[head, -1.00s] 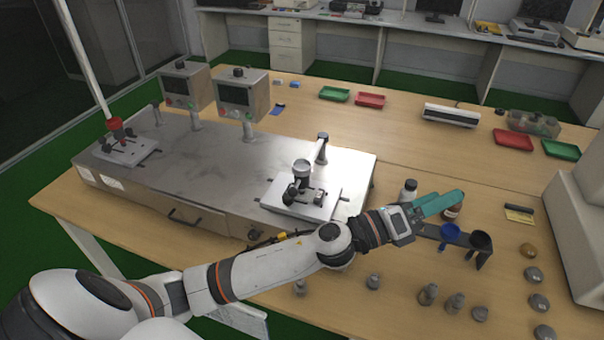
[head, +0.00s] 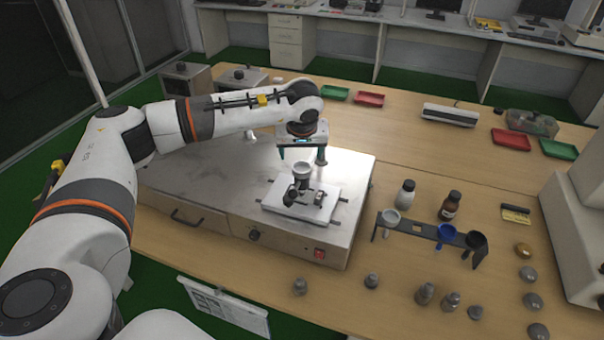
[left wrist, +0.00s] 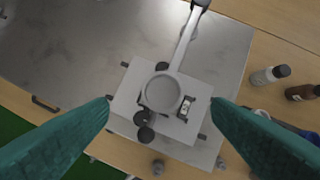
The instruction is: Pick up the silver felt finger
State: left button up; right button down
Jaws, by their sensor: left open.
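A silver-grey round cup (head: 301,169), which may be the silver felt finger, sits on the tester's white plate (head: 270,208). In the left wrist view the cup (left wrist: 162,92) lies between my fingers, at the end of a grey arm. A similar pale grey cup (head: 391,219) sits in the dark rack (head: 417,229), beside a blue cup (head: 446,233) and a black cup (head: 475,241). I cannot tell which cup the task names. My left gripper (head: 301,155) points down above the tester's cup, open and empty, its teal fingers apart. My right gripper is not in view.
The steel tester body (head: 225,205) fills the table's left half. A white bottle (head: 405,193) and a brown bottle (head: 450,206) stand behind the rack. Several metal weights (head: 425,294) stand at the front. Red and green trays lie farther back.

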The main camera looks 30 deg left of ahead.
aim_at(302, 170)
pick_arm(q)
jog(key=x, duration=0.2)
jog(key=shift+w+f+p, duration=0.15)
jog(key=shift+f+p, duration=0.2)
jog(key=shift+f, duration=0.05)
jog(key=shift+f+p, duration=0.25)
jog(key=shift+p, duration=0.05)
jog(key=p+x, duration=0.2)
jog(key=x, duration=0.1)
jog(key=shift+w+d+f, duration=0.1)
jog(key=shift+f, duration=0.25)
jog(key=shift+w+f, duration=0.2)
jog(key=shift+f, duration=0.3)
jog(key=c, duration=1.1)
jog(key=shift+r+b, duration=1.75)
jog(key=shift+r, duration=3.3)
jog(key=shift+s+f, duration=0.1)
